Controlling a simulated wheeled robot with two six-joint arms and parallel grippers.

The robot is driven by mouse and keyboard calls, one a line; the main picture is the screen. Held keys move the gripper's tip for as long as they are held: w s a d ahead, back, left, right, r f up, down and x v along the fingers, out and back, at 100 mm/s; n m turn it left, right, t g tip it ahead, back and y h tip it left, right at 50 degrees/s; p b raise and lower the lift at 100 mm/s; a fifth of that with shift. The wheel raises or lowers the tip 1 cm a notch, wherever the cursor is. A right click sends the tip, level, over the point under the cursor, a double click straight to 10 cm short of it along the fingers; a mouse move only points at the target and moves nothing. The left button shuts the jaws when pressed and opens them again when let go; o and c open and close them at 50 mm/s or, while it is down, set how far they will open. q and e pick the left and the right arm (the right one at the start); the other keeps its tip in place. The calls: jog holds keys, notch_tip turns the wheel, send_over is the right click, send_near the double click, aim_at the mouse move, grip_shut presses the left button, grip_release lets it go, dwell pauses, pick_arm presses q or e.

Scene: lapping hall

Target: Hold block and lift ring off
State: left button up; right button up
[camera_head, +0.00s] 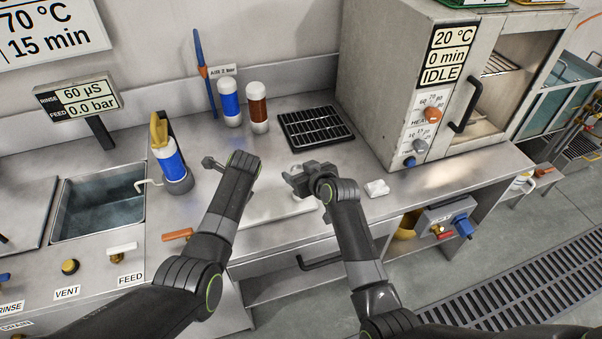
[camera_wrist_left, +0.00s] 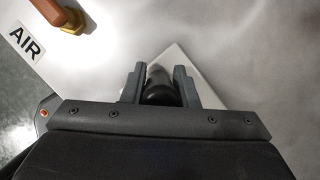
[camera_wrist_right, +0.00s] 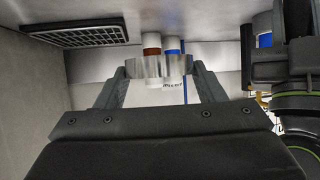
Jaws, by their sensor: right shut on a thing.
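My right gripper (camera_head: 298,173) is over the bench in the middle of the head view. It is shut on a pale silvery ring (camera_head: 290,170), which shows side-on between the fingers in the right wrist view (camera_wrist_right: 183,66). I cannot tell whether this belongs to the block; no block shows clearly. A pale plate (camera_head: 280,209) lies flat below the grippers.
A black rack (camera_head: 315,128), a blue bottle (camera_head: 230,105) and a brown bottle (camera_head: 257,110) stand behind. A grey oven (camera_head: 390,75) is at right, a sink (camera_head: 95,210) at left. A white cloth (camera_head: 377,188) lies right of my right arm.

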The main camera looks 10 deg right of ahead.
pick_arm(q)
jog(key=o, duration=0.5)
jog(key=v, duration=1.2)
jog(key=shift+d+f, duration=0.1)
jog(key=shift+f, duration=0.1)
